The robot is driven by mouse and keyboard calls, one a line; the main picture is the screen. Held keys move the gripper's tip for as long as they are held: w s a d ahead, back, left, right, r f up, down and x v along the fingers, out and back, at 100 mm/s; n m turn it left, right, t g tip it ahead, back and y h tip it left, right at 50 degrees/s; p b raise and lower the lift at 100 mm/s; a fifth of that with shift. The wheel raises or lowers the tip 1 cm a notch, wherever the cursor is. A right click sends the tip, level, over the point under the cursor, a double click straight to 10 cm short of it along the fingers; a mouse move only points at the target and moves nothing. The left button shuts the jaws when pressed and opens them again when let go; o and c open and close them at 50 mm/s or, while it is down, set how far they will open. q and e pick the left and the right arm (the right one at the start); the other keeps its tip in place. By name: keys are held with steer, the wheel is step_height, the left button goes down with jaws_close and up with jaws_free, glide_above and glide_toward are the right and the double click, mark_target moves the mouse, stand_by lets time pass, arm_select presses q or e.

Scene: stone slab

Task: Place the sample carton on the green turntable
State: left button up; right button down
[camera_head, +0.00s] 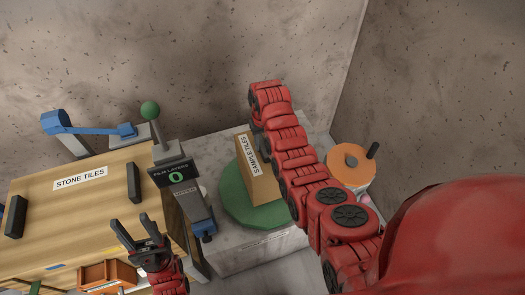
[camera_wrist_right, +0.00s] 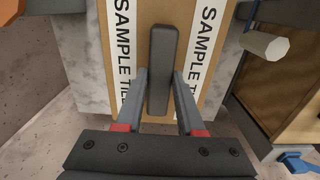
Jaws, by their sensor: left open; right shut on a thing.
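The sample carton (camera_head: 265,186) is a tan box labelled "SAMPLE TILES". In the head view it stands over the green turntable (camera_head: 238,210); I cannot tell whether its base touches the disc. In the right wrist view the carton (camera_wrist_right: 188,18) fills the middle, with a dark bar handle (camera_wrist_right: 163,50) between two white labels. My right gripper (camera_wrist_right: 160,78) is shut on that handle; in the head view my red right arm largely hides it. My left gripper (camera_head: 131,222) is open and empty, near the front of the wooden stone-tiles case.
The stone-tiles case (camera_head: 70,205) is at left. A grey post with a green ball (camera_head: 150,110) and a display reading 0 (camera_head: 176,177) stand left of the turntable. An orange round object (camera_head: 350,168) is to the right. An orange crate (camera_head: 108,275) is at lower left. Walls close the back.

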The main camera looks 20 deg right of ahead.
steer(key=shift+w+f+p, duration=0.1)
steer(key=shift+f+p, duration=0.55)
steer(key=shift+f, duration=1.45)
steer(key=c, duration=0.5)
jaws_free()
